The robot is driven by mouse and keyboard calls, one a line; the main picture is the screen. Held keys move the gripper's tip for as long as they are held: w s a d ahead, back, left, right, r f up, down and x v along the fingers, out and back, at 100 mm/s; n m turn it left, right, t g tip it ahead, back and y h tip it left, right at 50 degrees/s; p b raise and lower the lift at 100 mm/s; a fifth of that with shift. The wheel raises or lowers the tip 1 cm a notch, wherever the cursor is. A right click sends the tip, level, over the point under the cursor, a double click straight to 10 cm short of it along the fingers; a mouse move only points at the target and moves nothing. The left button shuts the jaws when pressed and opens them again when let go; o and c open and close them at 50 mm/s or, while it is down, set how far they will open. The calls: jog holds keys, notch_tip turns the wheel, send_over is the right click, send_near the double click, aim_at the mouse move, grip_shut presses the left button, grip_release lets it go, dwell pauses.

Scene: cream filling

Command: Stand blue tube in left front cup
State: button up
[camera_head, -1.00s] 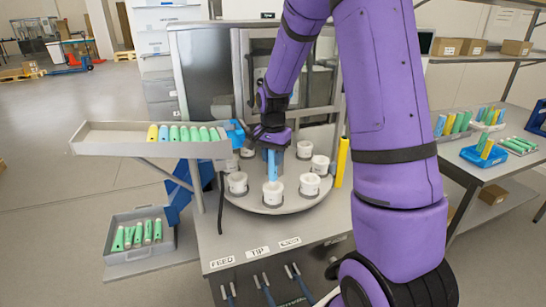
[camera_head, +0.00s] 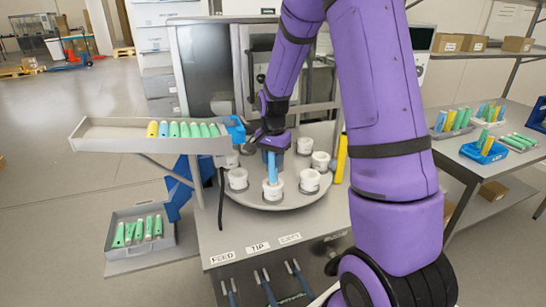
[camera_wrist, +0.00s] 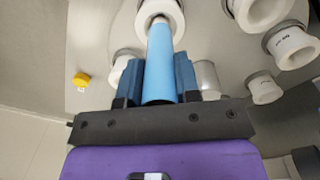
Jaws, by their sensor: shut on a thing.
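My gripper (camera_head: 272,148) is shut on the blue tube (camera_head: 271,168) and holds it upright over the round turntable (camera_head: 290,203). The tube's lower end is at the mouth of the white front-middle cup (camera_head: 273,190). In the wrist view the blue tube (camera_wrist: 160,55) sits between the two blue fingers and points into the white ring of that cup (camera_wrist: 163,14). How deep it reaches inside is hidden. Another white cup (camera_head: 238,179) stands to its left and one (camera_head: 309,181) to its right, both apart from the tube.
A grey tray (camera_head: 110,145) with a yellow tube and several green and blue tubes extends at left. A yellow post (camera_head: 341,160) stands right of the turntable. A lower bin (camera_head: 140,248) holds green tubes. A side table (camera_head: 500,165) at right carries more tubes.

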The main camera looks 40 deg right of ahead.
jog(key=shift+f, duration=0.95)
jog(key=o, duration=1)
jog(key=shift+c, duration=0.2)
notch_tip(320, 180, up, 11)
jog(key=shift+f, duration=0.15)
